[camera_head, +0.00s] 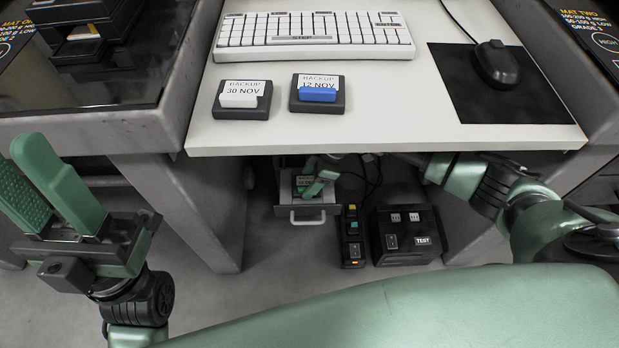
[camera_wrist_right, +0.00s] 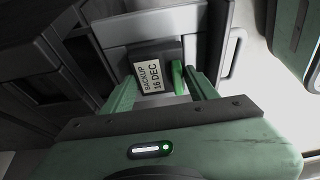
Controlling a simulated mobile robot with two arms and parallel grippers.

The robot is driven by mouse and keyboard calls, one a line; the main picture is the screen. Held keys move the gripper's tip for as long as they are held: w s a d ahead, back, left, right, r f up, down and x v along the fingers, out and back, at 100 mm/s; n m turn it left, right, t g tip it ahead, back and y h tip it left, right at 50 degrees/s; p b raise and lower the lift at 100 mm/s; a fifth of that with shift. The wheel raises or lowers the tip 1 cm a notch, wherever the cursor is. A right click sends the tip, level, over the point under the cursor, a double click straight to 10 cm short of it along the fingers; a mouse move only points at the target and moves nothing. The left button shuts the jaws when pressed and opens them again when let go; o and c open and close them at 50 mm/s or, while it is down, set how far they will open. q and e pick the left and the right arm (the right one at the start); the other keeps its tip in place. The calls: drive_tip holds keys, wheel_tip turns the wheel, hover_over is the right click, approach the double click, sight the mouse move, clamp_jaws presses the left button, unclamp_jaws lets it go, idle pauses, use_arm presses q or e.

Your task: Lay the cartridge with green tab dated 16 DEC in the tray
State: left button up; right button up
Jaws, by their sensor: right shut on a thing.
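The cartridge with the green tab (camera_head: 304,181) is below the desk, over or in the pulled-out grey tray (camera_head: 285,205). In the right wrist view its label on the cartridge (camera_wrist_right: 148,80) reads BACKUP 16 DEC, and the green tab (camera_wrist_right: 178,77) stands along its right side. My right gripper (camera_head: 317,185) is shut on this cartridge, with its fingers reaching around it in the right wrist view (camera_wrist_right: 165,92). Whether the cartridge touches the tray floor I cannot tell. My left gripper (camera_head: 14,160) is open and empty, raised at the left, away from the desk.
On the desk (camera_head: 380,135) lie a 30 NOV cartridge (camera_head: 241,100) with a white tab and a 12 NOV cartridge (camera_head: 318,94) with a blue tab. A keyboard (camera_head: 313,41) and a mouse (camera_head: 497,62) lie behind. A black TEST box (camera_head: 405,235) stands right of the tray.

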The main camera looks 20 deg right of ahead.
drive_tip(key=shift+f, duration=0.35)
drive_tip(key=o, duration=1.8)
